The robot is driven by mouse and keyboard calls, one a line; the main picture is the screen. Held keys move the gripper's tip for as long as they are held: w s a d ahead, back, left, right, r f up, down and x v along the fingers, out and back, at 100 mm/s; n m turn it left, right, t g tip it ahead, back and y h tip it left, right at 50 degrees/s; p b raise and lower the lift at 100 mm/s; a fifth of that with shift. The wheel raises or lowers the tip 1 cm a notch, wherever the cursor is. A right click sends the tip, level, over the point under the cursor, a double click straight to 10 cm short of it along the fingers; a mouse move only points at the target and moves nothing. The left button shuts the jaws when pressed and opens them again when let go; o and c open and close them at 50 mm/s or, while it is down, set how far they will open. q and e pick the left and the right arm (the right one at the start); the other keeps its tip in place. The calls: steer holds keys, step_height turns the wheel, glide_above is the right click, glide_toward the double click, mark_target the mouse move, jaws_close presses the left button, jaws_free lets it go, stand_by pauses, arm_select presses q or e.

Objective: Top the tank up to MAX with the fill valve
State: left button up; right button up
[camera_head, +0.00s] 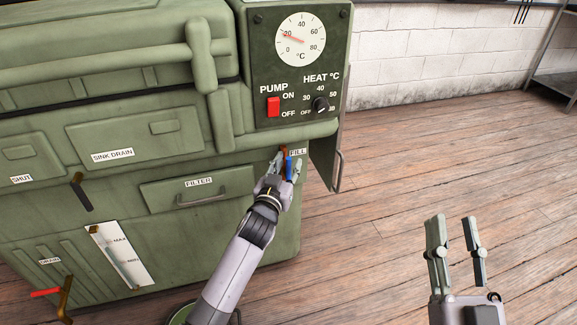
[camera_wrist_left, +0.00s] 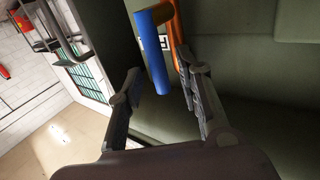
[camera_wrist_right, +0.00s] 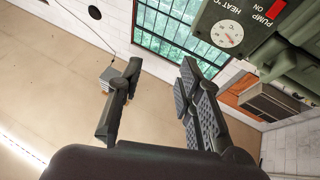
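The green tank cabinet (camera_head: 110,200) fills the left of the head view. The fill valve's blue handle (camera_head: 288,167) is beside the FILL label (camera_head: 298,152), on an orange-brown pipe (camera_wrist_left: 176,25). My left gripper (camera_head: 279,173) is at the valve. In the left wrist view its fingers are open, with the blue handle (camera_wrist_left: 151,50) between their tips; I cannot tell whether they touch it. The level gauge (camera_head: 122,258) is a white plate marked MAX and MIN; its liquid level is too small to read. My right gripper (camera_head: 456,235) is open and empty over the floor.
A DRAIN valve with a red handle (camera_head: 46,293) is at the lower left. The control panel (camera_head: 260,65) has a red pump switch, heat knob and thermometer. A metal handle (camera_head: 338,172) sticks out at the cabinet's right. The wooden floor (camera_head: 420,150) is clear.

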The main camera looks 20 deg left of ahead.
arm_select(q)
steer(key=shift+w, duration=0.6)
steer(key=shift+c, duration=0.3)
jaws_close()
